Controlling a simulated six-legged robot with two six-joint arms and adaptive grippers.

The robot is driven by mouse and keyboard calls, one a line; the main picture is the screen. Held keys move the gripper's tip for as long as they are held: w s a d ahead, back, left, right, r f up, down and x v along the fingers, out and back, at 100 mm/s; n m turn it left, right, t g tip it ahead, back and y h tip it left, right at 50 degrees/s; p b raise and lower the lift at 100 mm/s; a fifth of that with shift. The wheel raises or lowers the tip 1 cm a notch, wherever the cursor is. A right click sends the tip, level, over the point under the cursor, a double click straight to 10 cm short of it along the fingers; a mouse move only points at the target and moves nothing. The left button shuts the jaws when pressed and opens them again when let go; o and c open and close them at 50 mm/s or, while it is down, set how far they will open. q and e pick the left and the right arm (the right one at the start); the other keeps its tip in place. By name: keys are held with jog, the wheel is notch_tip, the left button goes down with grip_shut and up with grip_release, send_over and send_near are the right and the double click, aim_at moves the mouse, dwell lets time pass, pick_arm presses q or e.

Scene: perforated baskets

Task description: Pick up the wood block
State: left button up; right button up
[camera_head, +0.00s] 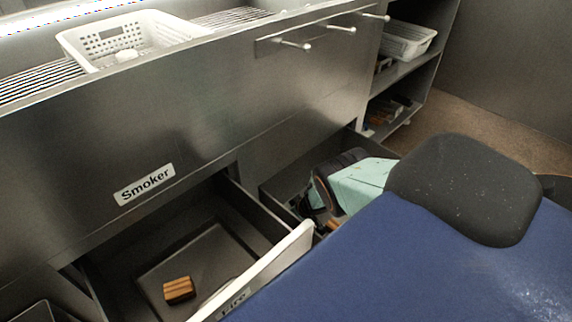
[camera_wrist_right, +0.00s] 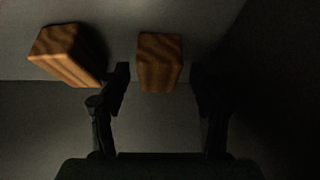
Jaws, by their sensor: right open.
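In the right wrist view, a striped wood block (camera_wrist_right: 160,62) lies ahead between the two dark fingertips of my right gripper (camera_wrist_right: 164,84). The gripper is open, with a gap on each side of the block. A second wood block (camera_wrist_right: 68,54) lies to the left, outside the left finger. In the head view, my right arm reaches down into the farther open drawer, and its fingers are hidden there. My left gripper is not in view.
The steel counter front carries a "Smoker" label (camera_head: 145,184). A white perforated basket (camera_head: 85,43) stands on top. A second white basket (camera_head: 408,40) is on the right shelf. The farther drawer (camera_head: 290,180) has walls close around my arm.

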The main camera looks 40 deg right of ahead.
jog(key=shift+w+f, duration=0.1)
jog(key=shift+f, duration=0.2)
jog(key=shift+d+r, duration=0.1)
jog(key=shift+r, duration=0.1)
jog(key=shift+f, duration=0.15)
jog(key=shift+c, duration=1.1)
jog(key=c, duration=1.1)
